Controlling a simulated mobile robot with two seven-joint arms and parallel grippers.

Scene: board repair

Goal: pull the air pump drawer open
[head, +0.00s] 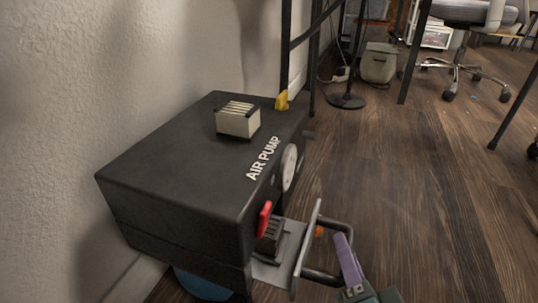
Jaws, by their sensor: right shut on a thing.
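The air pump (180,165) is a black box with white lettering, standing against the wall at left centre. Its drawer (292,245) sticks out of the front face, with a grey metal tray and an upright front plate. A dark ribbed part (270,236) sits in the drawer close to the box. The drawer's dark bar handle (320,277) projects to the right of the plate. My right gripper (344,246), with a purple finger, comes from the bottom and is shut on the handle. Its other finger is mostly hidden. My left gripper is not in view.
A red lever (264,218) and a round gauge (289,167) are on the pump's front. A cream ribbed block (238,119) sits on top. A black stand (346,101) and office chair (466,45) stand behind. The wooden floor (430,190) at right is clear.

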